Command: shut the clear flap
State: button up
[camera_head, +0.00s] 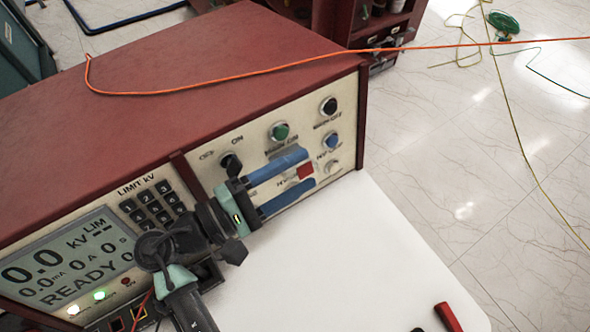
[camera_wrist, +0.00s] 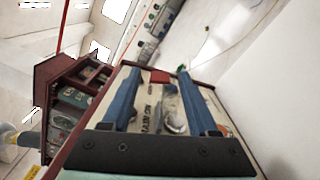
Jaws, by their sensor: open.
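My gripper (camera_head: 310,168) is open, with its two blue fingers reaching over the right part of the control panel (camera_head: 348,93). A red square button (camera_head: 305,171) shows between the fingers. A greyish, see-through piece that looks like the clear flap (camera_head: 287,153) shows just above the upper finger, apparently raised. The finger partly hides it, so its exact angle and any contact are unclear. In the wrist view, the fingers (camera_wrist: 158,75) stand apart, with panel lettering and a pale, shiny round part (camera_wrist: 175,120) between them.
The panel belongs to a dark red cabinet (camera_head: 200,50) with an orange cable (camera_head: 220,80) across its top. Green (camera_head: 280,131), black (camera_head: 328,105) and blue (camera_head: 331,140) knobs surround the fingers. A white surface (camera_head: 370,250) lies in front. A red object (camera_head: 447,316) lies on it.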

grip_shut()
jog(key=shift+f, duration=0.1)
jog(key=f+m+b, duration=0.1)
jog(key=m+b, duration=0.2)
jog(key=shift+s+d+f, duration=0.2)
jog(key=shift+s+f, duration=0.1)
jog(key=shift+f, duration=0.05)
jog(key=shift+w+a+f+m+b, duration=0.1)
jog(key=shift+f+m+b, duration=0.5)
jog(key=shift+m+b, duration=0.75)
jog(key=shift+s+d+f+m+b, duration=0.1)
jog(key=shift+f+m+b, duration=0.45)
jog(key=shift+m+b, duration=0.75)
jog(key=shift+w+a+f+m+b, duration=0.1)
jog(key=shift+f+m+b, duration=0.5)
jog(key=shift+m+b, duration=0.75)
